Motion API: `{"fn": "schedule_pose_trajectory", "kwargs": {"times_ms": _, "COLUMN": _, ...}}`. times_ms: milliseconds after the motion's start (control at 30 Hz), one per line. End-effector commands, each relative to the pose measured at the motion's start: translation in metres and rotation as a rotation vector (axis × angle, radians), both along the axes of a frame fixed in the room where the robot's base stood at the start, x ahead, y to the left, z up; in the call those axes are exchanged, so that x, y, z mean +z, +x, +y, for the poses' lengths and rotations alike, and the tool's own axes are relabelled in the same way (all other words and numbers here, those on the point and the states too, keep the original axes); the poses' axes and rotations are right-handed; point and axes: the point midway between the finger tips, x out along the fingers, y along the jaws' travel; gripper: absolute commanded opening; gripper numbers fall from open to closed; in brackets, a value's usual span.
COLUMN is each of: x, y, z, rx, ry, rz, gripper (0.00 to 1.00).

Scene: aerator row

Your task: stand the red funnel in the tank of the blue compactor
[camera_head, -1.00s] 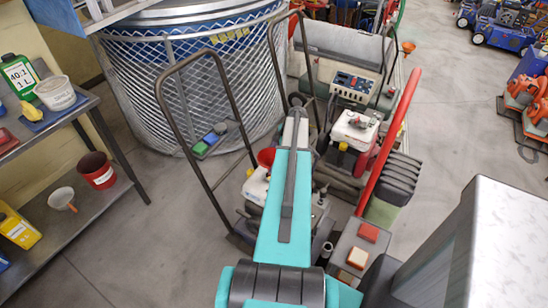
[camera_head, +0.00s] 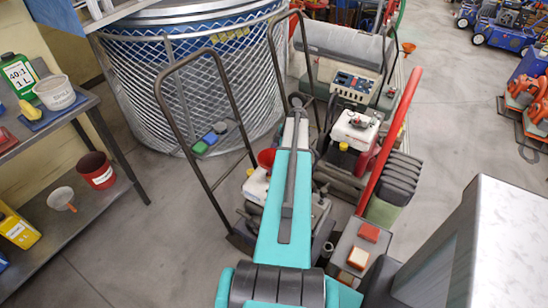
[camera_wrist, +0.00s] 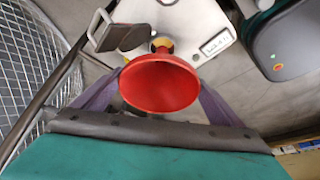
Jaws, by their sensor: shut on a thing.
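My gripper (camera_wrist: 160,95) is shut on the red funnel (camera_wrist: 160,82), one finger on each side of it. The funnel's wide mouth faces the wrist camera and its spout is hidden. Beyond its rim in the wrist view is a white tank (camera_wrist: 190,22) with a label and a yellow ring (camera_wrist: 161,44), partly covered by the funnel. I cannot tell whether the spout is in the opening. In the head view the funnel (camera_head: 266,157) shows at the left edge of my teal arm, above the white tank (camera_head: 256,185). The fingers are hidden there, and the machine's body colour is unclear.
A dark handle frame (camera_head: 185,140) rises left of the tank. A machine with a white tank (camera_head: 354,130) and a red bar (camera_head: 397,130) stand close on the right. A mesh-sided round container (camera_head: 190,80) is behind. A shelf (camera_head: 120,180) stands left, with free floor between.

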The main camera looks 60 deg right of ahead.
Motion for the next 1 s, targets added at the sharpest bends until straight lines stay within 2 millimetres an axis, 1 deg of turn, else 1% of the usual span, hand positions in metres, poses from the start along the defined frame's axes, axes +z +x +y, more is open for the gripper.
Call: {"fn": "schedule_pose_trajectory", "kwargs": {"times_ms": 1000, "x": -0.021, "y": 0.0, "z": 0.0, "rx": 0.0, "ry": 0.0, "rz": 0.0, "gripper": 0.68}}
